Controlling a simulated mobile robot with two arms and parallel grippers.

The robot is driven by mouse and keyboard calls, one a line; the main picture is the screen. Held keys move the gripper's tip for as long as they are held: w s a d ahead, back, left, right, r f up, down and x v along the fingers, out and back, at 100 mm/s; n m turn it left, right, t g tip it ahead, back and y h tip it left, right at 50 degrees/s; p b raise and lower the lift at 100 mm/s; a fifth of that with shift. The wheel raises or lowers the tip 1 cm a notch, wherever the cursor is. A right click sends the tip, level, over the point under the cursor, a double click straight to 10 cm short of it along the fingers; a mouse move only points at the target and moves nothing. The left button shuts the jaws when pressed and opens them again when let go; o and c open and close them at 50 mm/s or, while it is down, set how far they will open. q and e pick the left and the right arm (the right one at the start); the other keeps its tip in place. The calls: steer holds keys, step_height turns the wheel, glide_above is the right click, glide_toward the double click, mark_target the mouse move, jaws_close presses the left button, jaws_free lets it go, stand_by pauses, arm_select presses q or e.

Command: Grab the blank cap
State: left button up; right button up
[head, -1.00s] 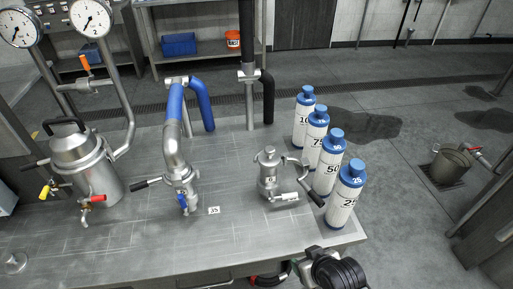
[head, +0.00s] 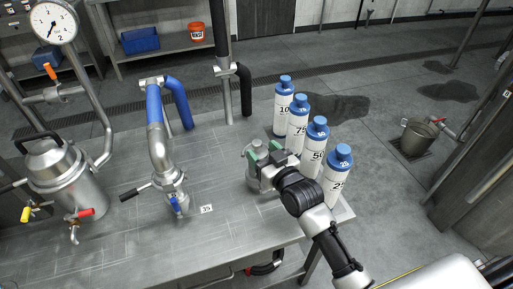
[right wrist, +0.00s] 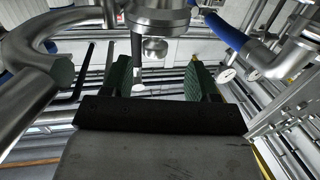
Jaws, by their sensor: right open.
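A steel capped fitting, which looks like the blank cap (head: 253,172), stands on the metal table left of the white bottles. My right gripper (head: 267,156) is at it, with green finger pads by its upper part, and partly hides it. In the right wrist view the right gripper (right wrist: 168,80) is open, its pads apart. A round steel body (right wrist: 157,14) and a small blocky metal part (right wrist: 155,48) show beyond the gap; I cannot tell whether the pads touch anything. My left gripper is out of view.
Blue-capped bottles (head: 338,178) stand in a row close to the right gripper. A steel valve pipe with a blue hose (head: 154,103) and a jacketed vessel (head: 68,183) stand to the left. The table's front middle (head: 190,250) is clear.

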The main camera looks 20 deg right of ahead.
steer(key=shift+d+f+p+x, duration=0.15)
steer(key=shift+p+x, duration=0.2)
steer(key=shift+x, duration=1.3)
steer(key=shift+d+f+p+x, duration=0.15)
steer(key=shift+p+x, duration=0.2)
steer(key=shift+x, duration=1.3)
steer(key=shift+c, duration=0.2)
steer(key=c, duration=1)
